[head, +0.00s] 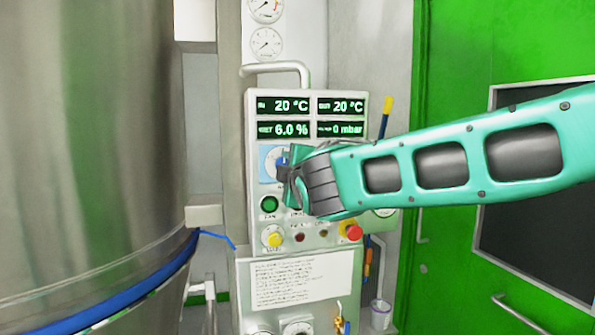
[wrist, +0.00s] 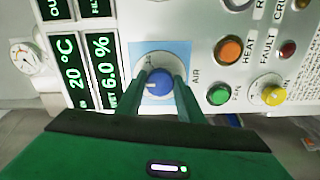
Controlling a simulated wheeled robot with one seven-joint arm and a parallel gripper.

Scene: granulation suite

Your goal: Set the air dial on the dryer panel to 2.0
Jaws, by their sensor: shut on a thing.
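The dryer panel (head: 250,222) stands upright in the head view, with green-on-black readouts above its controls. The air dial (wrist: 159,86) is a blue knob with a white pointer mark on a pale round scale in a light blue square, beside the word AIR. My gripper (wrist: 160,88) is shut on the air dial, with one green finger on each side of the knob. In the head view, my gripper (head: 286,165) covers most of the dial. The scale numbers are too small to read, so the setting cannot be told.
Near the dial are a green fan button (head: 269,204), an orange heat button (wrist: 229,50), a yellow knob (head: 275,239) and a red emergency button (head: 351,231). A large steel vessel (head: 90,130) stands at the left. A green door (head: 455,60) is at the right.

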